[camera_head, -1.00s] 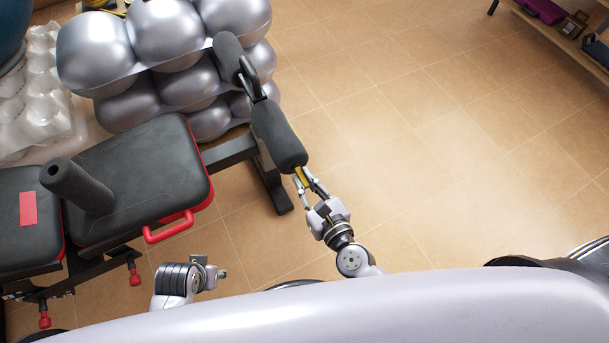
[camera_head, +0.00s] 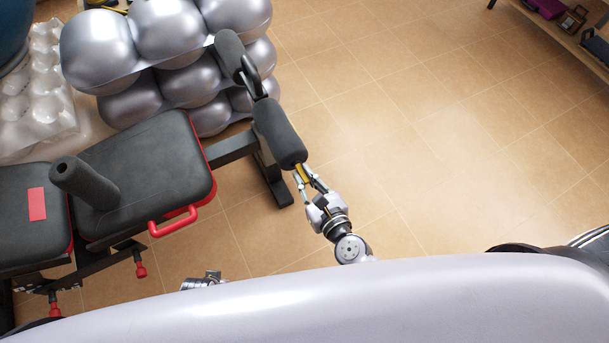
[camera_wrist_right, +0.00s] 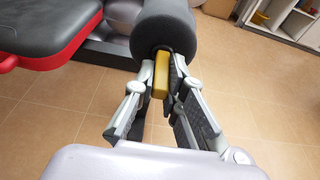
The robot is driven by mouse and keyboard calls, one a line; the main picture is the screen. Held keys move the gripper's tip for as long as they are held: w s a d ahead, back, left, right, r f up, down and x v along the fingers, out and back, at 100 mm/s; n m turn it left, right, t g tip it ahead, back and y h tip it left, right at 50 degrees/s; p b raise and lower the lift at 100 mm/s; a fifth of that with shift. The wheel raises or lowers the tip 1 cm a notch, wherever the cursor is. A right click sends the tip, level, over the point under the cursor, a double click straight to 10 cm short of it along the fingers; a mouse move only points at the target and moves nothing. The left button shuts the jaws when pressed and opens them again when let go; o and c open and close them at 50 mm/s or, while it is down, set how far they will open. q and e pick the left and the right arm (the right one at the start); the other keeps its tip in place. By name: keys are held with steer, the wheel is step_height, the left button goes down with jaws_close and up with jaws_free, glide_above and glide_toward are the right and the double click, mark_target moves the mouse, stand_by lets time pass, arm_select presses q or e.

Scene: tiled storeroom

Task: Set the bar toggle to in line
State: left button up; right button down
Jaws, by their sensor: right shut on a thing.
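The exercise bench has a bar with two black foam rollers at its right end. The near roller (camera_head: 279,134) is close to my right gripper, and the far roller (camera_head: 230,56) lies farther back. A yellow toggle (camera_head: 302,174) sticks out from the end of the near roller. My right gripper (camera_head: 308,180) is shut on this toggle. In the right wrist view the yellow toggle (camera_wrist_right: 161,75) stands between the fingers (camera_wrist_right: 168,84), just below the roller (camera_wrist_right: 166,32). Of my left arm only a small grey part shows at the bottom edge; its fingers cannot be made out.
The bench's black pad (camera_head: 150,170) has a red handle (camera_head: 174,221) facing me. Stacked silver balls (camera_head: 165,30) stand behind the bench. A shelf (camera_head: 558,38) with items is at the top right. The tiled floor right of the bench is clear.

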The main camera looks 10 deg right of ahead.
steer(key=c, duration=1.6)
jaws_free()
steer(key=shift+c, duration=0.2)
steer(key=shift+s+d, duration=0.2)
steer(key=shift+s, duration=0.3)
steer(key=v, duration=1.1)
steer(key=shift+r, duration=0.1)
